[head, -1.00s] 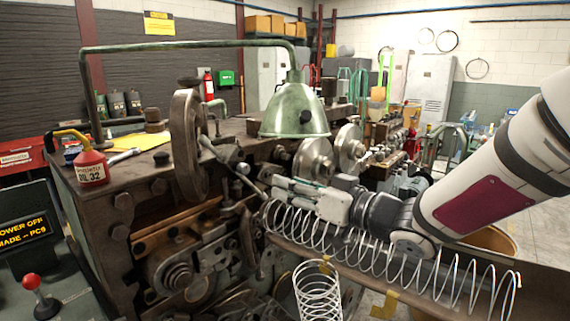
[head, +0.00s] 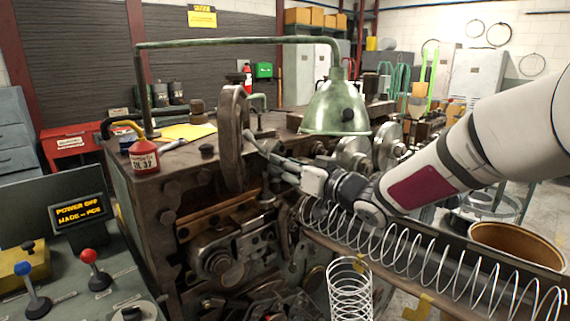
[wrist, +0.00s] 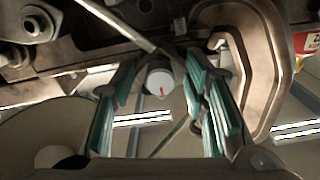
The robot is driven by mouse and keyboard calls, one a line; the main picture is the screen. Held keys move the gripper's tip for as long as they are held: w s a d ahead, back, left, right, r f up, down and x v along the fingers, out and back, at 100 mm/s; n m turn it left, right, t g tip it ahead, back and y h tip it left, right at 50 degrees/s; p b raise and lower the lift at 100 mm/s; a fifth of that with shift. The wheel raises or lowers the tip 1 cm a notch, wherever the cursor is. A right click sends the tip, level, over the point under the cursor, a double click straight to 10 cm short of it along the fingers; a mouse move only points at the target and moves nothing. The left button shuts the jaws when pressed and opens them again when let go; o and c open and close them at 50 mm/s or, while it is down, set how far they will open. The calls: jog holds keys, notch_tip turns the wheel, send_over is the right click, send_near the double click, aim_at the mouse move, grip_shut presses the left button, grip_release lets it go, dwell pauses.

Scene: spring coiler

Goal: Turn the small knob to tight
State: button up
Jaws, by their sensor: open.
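A small round knob (wrist: 160,82) with a pale face and a red mark shows in the wrist view, near the picture's middle. The red mark stands close to upright, with a slight tilt. My gripper (wrist: 162,100) is open, its teal-padded fingers to the left and right of the knob with gaps on both sides. I see no contact. In the head view my gripper (head: 270,157) reaches left across the front of the coiling machine, just right of its upright curved arm (head: 233,140). I cannot make out the knob in the head view.
A green lamp shade (head: 335,108) hangs just above and behind my gripper. A long wire spring (head: 430,255) lies below my arm, and a standing spring (head: 350,290) is in front. A red oil can (head: 144,157) stands on the machine. A control panel (head: 100,285) is at lower left.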

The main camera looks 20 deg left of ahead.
jog(key=shift+w+a, duration=0.1)
jog(key=shift+a, duration=0.15)
grip_shut()
